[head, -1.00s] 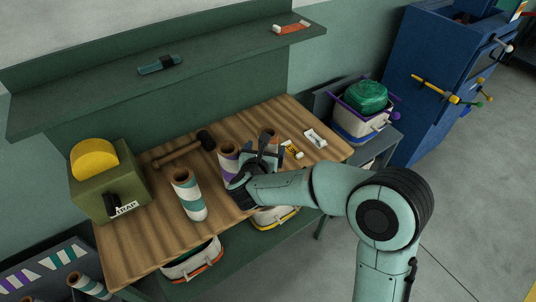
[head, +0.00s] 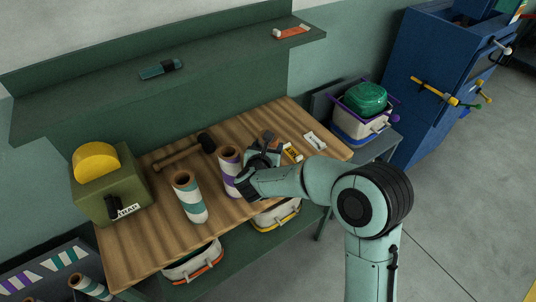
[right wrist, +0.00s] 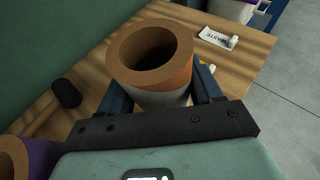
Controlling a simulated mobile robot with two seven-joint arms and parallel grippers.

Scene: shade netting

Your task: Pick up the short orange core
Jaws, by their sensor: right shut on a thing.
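The short orange core (right wrist: 178,78) is a hollow cardboard tube with an orange band above white. It stands between the two fingers of my right gripper (right wrist: 162,98), and its open top faces the right wrist camera. In the head view, only the core's upper part (head: 268,137) shows, behind my right gripper (head: 262,155). My right gripper is shut on the core. The core's bottom is hidden, so I cannot tell whether it touches the table. My left gripper is not in view.
A purple-striped core (head: 229,168) stands close to the left of my right gripper. A teal-striped core (head: 188,196) stands further left. A mallet (head: 180,152), a yellow-labelled item (head: 292,152) and a white tag (head: 315,140) lie on the wooden table (head: 140,250). A green box (head: 90,198) stands at the left.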

